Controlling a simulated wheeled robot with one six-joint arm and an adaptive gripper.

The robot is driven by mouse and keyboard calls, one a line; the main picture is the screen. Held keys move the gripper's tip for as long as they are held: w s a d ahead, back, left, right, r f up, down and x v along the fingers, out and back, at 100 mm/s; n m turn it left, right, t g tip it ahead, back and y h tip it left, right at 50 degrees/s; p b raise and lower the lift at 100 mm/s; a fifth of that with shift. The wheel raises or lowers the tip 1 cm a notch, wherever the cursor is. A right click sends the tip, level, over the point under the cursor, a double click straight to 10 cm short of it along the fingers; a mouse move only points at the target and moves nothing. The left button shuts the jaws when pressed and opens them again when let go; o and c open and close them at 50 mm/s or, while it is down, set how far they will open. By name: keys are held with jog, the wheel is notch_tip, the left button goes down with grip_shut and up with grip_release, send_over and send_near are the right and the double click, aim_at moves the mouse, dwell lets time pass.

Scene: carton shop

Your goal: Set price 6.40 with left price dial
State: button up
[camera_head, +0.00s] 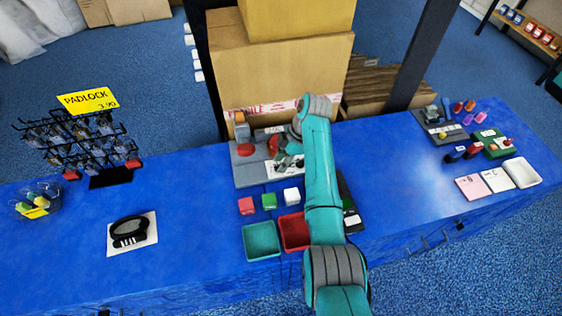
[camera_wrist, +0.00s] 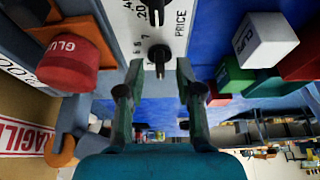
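A white panel marked PRICE (camera_wrist: 172,22) carries a black dial (camera_wrist: 158,54) with a pointer, and a second black dial (camera_wrist: 154,8) at the top edge of the wrist view. Part of a number scale shows beside the dials. My gripper (camera_wrist: 156,75) is open and empty, its fingers apart on either side of the nearer dial, with no visible contact. In the head view my gripper (camera_head: 289,160) is over the grey station with the white panel (camera_head: 255,172), and my arm hides much of it. I cannot tell the dials' set values.
A red glue cap (camera_wrist: 72,60) stands beside the panel. Cartons (camera_head: 270,70) stand behind. A padlock rack (camera_head: 80,145) is at left.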

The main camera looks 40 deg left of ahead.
jog(key=shift+s+a+f, duration=0.1)
jog(key=shift+f, duration=0.2)
grip_shut()
